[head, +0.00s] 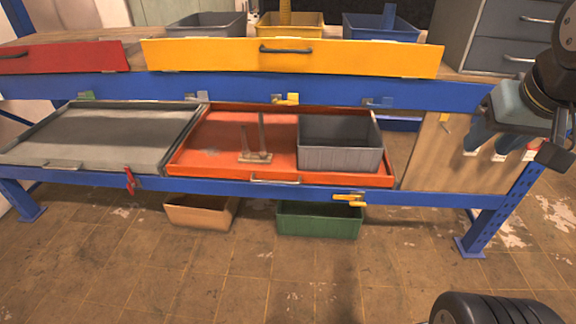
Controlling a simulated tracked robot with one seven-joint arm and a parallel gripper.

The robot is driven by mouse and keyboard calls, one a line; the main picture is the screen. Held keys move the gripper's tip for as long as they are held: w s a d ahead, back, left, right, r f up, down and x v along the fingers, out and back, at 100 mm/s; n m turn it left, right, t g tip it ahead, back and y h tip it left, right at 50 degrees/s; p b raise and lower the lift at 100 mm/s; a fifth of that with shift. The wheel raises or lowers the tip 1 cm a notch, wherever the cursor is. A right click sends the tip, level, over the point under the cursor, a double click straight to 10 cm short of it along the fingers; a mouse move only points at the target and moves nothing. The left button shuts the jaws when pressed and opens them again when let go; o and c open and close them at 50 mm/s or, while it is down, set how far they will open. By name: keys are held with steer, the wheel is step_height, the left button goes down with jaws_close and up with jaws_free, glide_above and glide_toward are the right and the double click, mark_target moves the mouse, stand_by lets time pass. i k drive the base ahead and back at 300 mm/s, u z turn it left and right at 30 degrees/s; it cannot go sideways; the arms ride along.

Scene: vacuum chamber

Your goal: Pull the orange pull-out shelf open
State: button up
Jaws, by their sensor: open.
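The orange pull-out shelf (215,158) lies in the lower level of the blue workbench frame, right of a grey shelf. Its front edge sits close above the blue front beam. A light metal handle (275,179) is at the middle of its front edge. On it stand a grey bin (340,158) at the right and a small wooden stand with upright posts (256,155). My gripper (517,146) is at the right edge of the picture, open, well right of the shelf and apart from its handle. Its fingers show only partly.
A yellow latch (349,199) lies sideways on the blue beam (420,197) below the shelf. A grey shelf (110,133) has an upright red latch (129,181). A yellow drawer front (220,55) is above. Tan (200,213) and green (320,221) boxes stand beneath.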

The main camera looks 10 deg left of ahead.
mark_target(212, 149)
steer(key=u, duration=1)
steer(key=i, duration=0.1)
steer(key=z, duration=2.65)
steer(key=k, duration=1.05)
steer(key=u, duration=1.4)
steer(key=i, duration=0.75)
steer(key=u, duration=0.05)
